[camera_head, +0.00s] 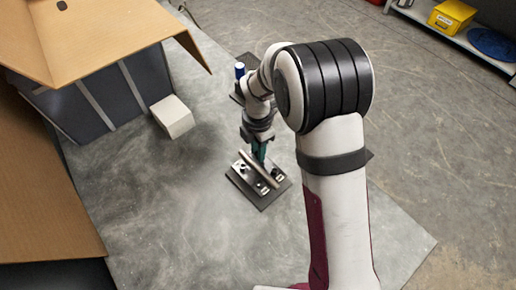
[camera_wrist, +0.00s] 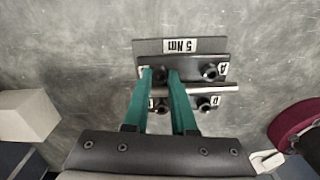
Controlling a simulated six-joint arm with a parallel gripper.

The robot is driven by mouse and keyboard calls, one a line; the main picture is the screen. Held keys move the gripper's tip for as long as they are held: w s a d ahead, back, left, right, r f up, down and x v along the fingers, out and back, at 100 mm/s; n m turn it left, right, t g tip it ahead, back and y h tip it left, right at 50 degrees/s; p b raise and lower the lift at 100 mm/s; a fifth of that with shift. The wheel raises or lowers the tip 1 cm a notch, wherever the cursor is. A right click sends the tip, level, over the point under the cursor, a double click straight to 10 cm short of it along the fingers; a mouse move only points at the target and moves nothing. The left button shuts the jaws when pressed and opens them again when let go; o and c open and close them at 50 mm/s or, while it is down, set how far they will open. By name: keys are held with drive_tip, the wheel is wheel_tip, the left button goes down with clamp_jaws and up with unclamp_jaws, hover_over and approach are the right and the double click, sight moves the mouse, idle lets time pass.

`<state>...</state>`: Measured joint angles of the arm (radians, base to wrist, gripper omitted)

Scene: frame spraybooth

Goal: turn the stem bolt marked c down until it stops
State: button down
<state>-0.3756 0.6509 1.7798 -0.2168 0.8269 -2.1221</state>
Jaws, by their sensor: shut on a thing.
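A dark stem plate lies on the grey bench in the head view (camera_head: 264,201). It also shows in the wrist view (camera_wrist: 220,57), with a silver bar (camera_wrist: 218,88) across it. Bolt heads show at its upper right (camera_wrist: 210,71) and lower right (camera_wrist: 204,105). Another bolt head at lower left (camera_wrist: 161,106) shows between my fingers. My gripper (camera_wrist: 160,72) has its two teal fingers down around the upper-left corner, shut on what seems to be a stem bolt there, mostly hidden. I cannot read the letter c on any tag.
A "5 Nm" label (camera_wrist: 180,46) sits on the plate's edge. The bench front is clear.

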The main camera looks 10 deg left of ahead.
idle(0.4)
drive_tip(key=m, duration=0.3)
drive_tip(key=shift+m, duration=0.4)
drive_tip(key=m, duration=0.3)
drive_tip(key=shift+m, duration=0.3)
drive_tip(key=m, duration=0.3)
drive_tip(key=shift+w+m, duration=0.1)
drive_tip(key=shift+m, duration=0.2)
drive_tip(key=m, duration=0.3)
drive_tip(key=shift+m, duration=0.3)
drive_tip(key=m, duration=0.3)
drive_tip(key=shift+m, duration=0.3)
drive_tip(key=m, duration=0.3)
drive_tip(key=shift+m, duration=0.4)
drive_tip(key=m, duration=0.6)
drive_tip(key=shift+m, duration=0.3)
